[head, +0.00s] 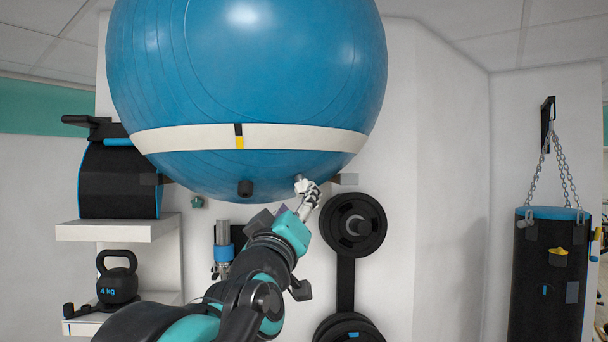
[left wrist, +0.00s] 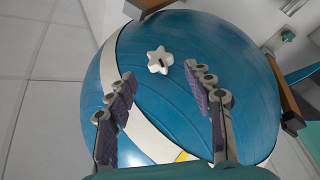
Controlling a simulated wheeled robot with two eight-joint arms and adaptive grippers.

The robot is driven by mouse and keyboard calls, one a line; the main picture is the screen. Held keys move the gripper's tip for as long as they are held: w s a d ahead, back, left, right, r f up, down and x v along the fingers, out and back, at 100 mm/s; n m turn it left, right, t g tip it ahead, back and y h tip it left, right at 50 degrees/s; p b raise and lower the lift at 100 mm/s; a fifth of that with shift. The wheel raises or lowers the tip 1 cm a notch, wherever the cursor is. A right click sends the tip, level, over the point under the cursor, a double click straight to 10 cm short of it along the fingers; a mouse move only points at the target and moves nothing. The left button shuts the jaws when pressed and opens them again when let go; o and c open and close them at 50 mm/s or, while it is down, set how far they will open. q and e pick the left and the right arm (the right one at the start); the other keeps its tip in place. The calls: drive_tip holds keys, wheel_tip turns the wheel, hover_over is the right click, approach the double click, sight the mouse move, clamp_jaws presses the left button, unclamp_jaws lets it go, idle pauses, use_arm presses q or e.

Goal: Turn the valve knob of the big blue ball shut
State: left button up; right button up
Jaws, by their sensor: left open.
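The big blue ball (head: 245,80) with a white band rests high against the wall and also fills much of the left wrist view (left wrist: 215,45). Its valve knob (left wrist: 160,60) is a white star shape with a dark slot, on the blue surface beside the band. My left gripper (left wrist: 159,76) is open, with one finger on each side of the knob's line and the knob just beyond the fingertips. The fingers do not appear to touch it. In the head view, my left gripper (head: 308,192) is at the ball's lower right and largely hides the knob. My right gripper is not in view.
Dark brackets (head: 346,179) hold the ball at its underside. Weight plates (head: 370,243) hang to the right of my arm. A shelf (head: 118,230) and kettlebell (head: 117,280) are at left, a punching bag (head: 545,275) far right.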

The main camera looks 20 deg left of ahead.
sight(303, 193)
use_arm(q)
drive_tip(key=p+x, duration=0.2)
drive_tip(key=x, duration=0.5)
drive_tip(key=shift+w, duration=0.3)
drive_tip(key=shift+d, duration=0.15)
drive_tip(key=shift+s, duration=0.1)
drive_tip(key=c, duration=1.2)
